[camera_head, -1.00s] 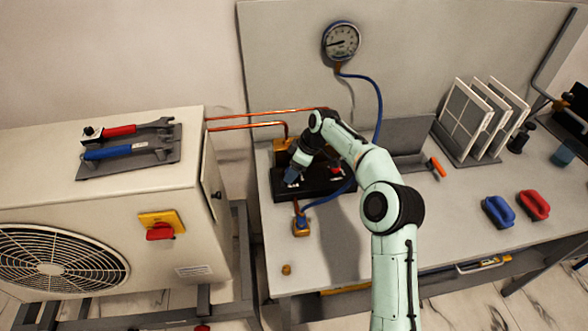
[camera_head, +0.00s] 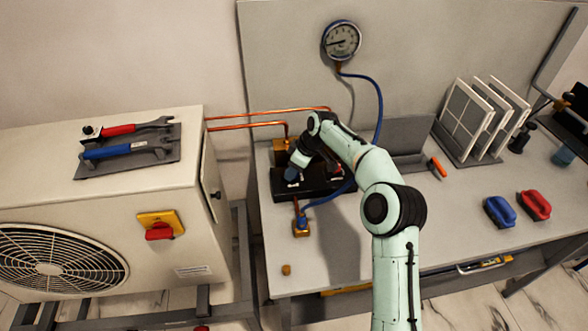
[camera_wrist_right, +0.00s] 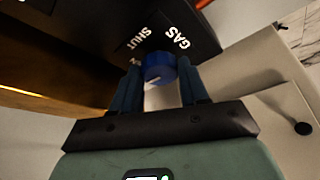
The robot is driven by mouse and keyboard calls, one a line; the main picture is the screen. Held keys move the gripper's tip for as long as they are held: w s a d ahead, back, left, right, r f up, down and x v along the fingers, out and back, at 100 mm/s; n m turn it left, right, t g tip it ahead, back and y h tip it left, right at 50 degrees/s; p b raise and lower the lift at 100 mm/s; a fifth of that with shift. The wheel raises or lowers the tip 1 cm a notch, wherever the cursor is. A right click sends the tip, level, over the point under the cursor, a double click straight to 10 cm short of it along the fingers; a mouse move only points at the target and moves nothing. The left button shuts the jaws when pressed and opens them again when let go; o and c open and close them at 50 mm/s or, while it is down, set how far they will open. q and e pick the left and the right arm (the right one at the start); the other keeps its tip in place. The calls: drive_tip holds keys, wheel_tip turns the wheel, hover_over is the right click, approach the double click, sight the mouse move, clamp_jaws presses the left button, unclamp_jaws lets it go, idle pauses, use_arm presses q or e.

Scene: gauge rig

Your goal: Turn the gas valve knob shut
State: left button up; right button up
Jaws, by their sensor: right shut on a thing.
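The gas valve knob (camera_wrist_right: 160,67) is blue and sits on a black block lettered "GAS" and "SHUT", in the right wrist view. My right gripper (camera_wrist_right: 160,82) is shut on the knob, one dark blue finger on either side. In the head view my right gripper (camera_head: 291,176) reaches down to the left part of the black block (camera_head: 320,190) on the bench. There the gripper and wrist hide the knob. A small white mark shows at the knob's lower side in the wrist view; I cannot tell its exact setting. My left gripper is not in view.
A round gauge (camera_head: 342,40) hangs on the back panel, with a blue hose (camera_head: 378,100) running down. Copper pipes (camera_head: 250,126) join the block to the outdoor unit (camera_head: 100,215) at left. A brass fitting (camera_head: 302,227) stands in front. The bench's front middle is clear.

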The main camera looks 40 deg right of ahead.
drive_tip(key=m+h+b, duration=0.1)
drive_tip(key=m, duration=0.2)
drive_tip(key=shift+s+a+t, duration=0.1)
drive_tip(key=shift+a+t, duration=0.05)
drive_tip(key=shift+t, duration=0.15)
drive_tip(key=m, duration=0.2)
drive_tip(key=m+h, duration=0.1)
drive_tip(key=shift+a+m+h, duration=0.15)
drive_tip(key=shift+m+h, duration=0.15)
drive_tip(key=shift+m, duration=0.1)
drive_tip(key=m+h, duration=0.1)
drive_tip(key=m, duration=0.4)
drive_tip(key=shift+a+g+h+p, duration=0.15)
drive_tip(key=shift+g+h+p, duration=0.15)
drive_tip(key=shift+g+h, duration=0.1)
drive_tip(key=shift+w+m+g+h+p, duration=0.1)
drive_tip(key=shift+m+g+h+p, duration=0.2)
drive_tip(key=shift+m, duration=0.9)
drive_tip(key=shift+w+m+g+h+p, duration=0.1)
drive_tip(key=shift+m+g+h+p, duration=0.2)
drive_tip(key=shift+m, duration=0.9)
drive_tip(key=o, duration=1.1)
drive_tip(key=shift+c, duration=0.2)
